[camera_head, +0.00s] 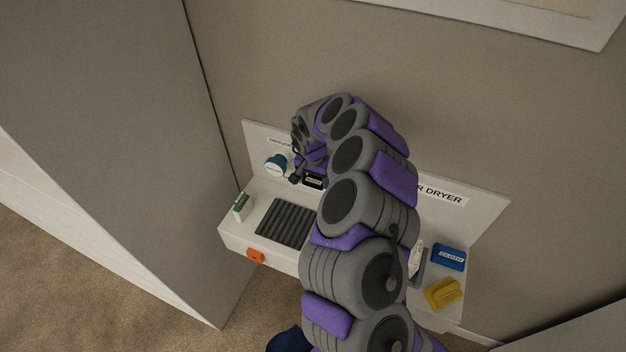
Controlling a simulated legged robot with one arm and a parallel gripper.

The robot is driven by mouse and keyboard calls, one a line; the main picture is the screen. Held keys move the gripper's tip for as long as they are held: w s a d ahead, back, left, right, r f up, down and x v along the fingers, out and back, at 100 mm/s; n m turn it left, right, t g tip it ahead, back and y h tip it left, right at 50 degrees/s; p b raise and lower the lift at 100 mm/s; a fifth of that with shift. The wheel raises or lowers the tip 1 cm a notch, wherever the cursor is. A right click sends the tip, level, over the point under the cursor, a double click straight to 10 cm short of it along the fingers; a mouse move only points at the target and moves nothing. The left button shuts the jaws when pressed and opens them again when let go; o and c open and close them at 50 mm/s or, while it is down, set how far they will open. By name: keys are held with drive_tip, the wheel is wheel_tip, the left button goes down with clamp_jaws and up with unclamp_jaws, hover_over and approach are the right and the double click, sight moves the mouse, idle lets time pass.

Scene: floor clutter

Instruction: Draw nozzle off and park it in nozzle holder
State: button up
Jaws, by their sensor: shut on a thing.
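My gripper (297,178) is at the far end of my curled arm, low over the back of the white shelf (232,238). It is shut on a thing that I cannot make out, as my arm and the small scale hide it. A teal round part with a pale face (276,166) is at the back panel, just left of my gripper. A small black labelled piece (314,181) shows just right of it. I cannot tell which part is the nozzle or the nozzle holder. The hair dryer is not clearly visible; a panel label reading "R DRYER" (440,193) is partly covered.
A dark ribbed mat (285,223) lies on the shelf. A green-and-white item (241,206) stands at the left end. An orange part (255,256) is on the front edge. Blue (449,256) and yellow (443,294) pieces lie at right. A tall grey panel (120,130) borders the left.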

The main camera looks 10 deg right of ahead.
sight(312, 183)
drive_tip(key=shift+w+d+b, duration=0.2)
drive_tip(key=shift+w+b, duration=0.1)
drive_tip(key=shift+b, duration=0.1)
drive_tip(key=o, duration=1.2)
drive_tip(key=shift+c, duration=0.2)
wheel_tip(312, 183, up, 17)
drive_tip(key=s+a, duration=0.1)
drive_tip(key=shift+s+a, duration=0.2)
drive_tip(key=shift+s, duration=0.15)
